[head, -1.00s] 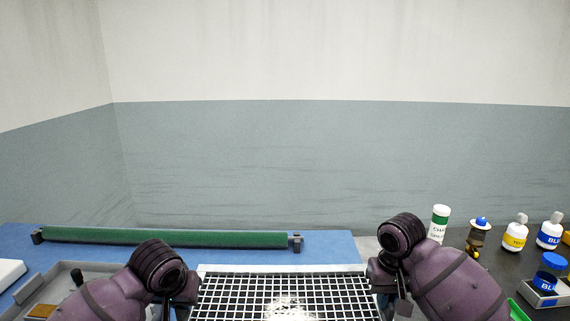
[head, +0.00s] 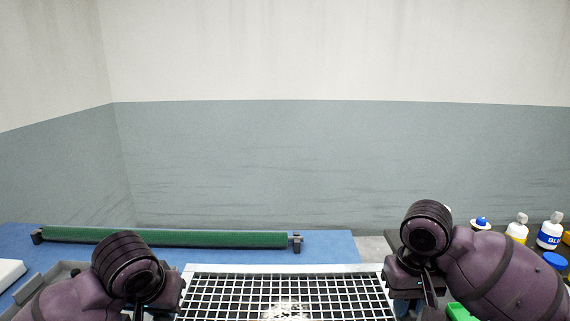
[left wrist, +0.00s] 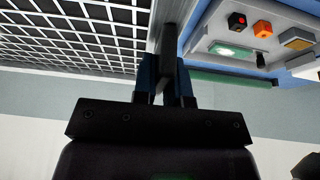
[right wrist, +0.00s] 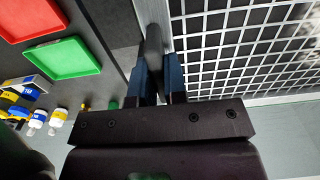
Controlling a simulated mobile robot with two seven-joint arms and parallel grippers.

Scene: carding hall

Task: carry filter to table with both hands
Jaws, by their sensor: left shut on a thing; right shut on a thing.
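The filter (head: 285,268) is a wide panel with a pale metal frame and a white grid over dark mesh. It is low in the middle of the head view, its near part cut off by the bottom edge. My left gripper (head: 180,292) is at its left side and my right gripper (head: 392,285) at its right side. In the left wrist view, the blue-padded fingers (left wrist: 166,85) are shut on a dark handle on the filter's frame. In the right wrist view, the fingers (right wrist: 157,80) are likewise shut on a dark handle at the frame.
A blue-topped table (head: 330,245) lies behind the filter, with a long green roller (head: 165,239) along its back. A grey tray (left wrist: 215,28) with small parts is at left. A dark surface at right holds bottles (head: 549,232), a green tray (right wrist: 62,60) and a red tray (right wrist: 30,18).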

